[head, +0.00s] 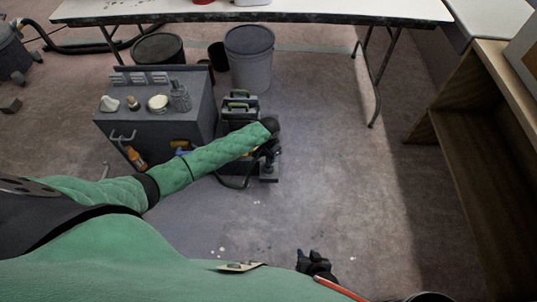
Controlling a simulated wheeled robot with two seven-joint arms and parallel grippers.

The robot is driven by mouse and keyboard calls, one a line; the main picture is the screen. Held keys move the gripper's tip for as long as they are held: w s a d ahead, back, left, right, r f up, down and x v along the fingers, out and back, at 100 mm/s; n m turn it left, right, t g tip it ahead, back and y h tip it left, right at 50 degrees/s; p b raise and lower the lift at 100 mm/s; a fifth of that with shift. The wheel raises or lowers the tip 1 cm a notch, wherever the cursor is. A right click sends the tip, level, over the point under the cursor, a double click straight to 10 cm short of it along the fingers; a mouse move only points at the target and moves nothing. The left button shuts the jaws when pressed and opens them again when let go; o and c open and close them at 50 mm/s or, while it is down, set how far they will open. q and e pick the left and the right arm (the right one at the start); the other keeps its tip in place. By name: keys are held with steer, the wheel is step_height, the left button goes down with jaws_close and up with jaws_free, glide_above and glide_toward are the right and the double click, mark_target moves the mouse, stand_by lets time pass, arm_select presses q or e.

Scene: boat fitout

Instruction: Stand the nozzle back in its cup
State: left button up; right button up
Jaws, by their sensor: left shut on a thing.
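My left arm reaches in from the left to a dark machine (243,112) beside the grey cart. My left gripper (267,160) points down at the machine's right side, shut on a dark thing that looks like the nozzle (268,170). The nozzle is small, dark and partly hidden by the gripper. A black hose (232,185) loops below my forearm. I cannot make out the cup clearly, nor whether the nozzle touches it. My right gripper (316,266) is low in the picture, away from the machine; its jaws are too small and dark to read.
The grey cart (160,125) carries jars and a clear bottle (180,97); an orange bottle (136,158) hangs on its front. Buckets (250,60) stand behind. A white folding table (330,10) spans the back. A wooden shelf (465,140) stands right. The middle floor is clear.

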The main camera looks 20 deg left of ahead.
arm_select(q)
steer(key=shift+f, duration=0.65)
arm_select(e)
steer(key=shift+w, duration=0.45)
arm_select(q)
steer(key=shift+f, duration=0.2)
arm_select(e)
steer(key=shift+s+f, duration=0.1)
steer(key=shift+f, duration=0.05)
arm_select(q)
steer(key=o, duration=0.9)
steer(key=shift+c, duration=0.2)
steer(key=shift+o, duration=1.3)
arm_select(e)
steer(key=shift+s+f, duration=0.2)
steer(key=shift+s, duration=0.4)
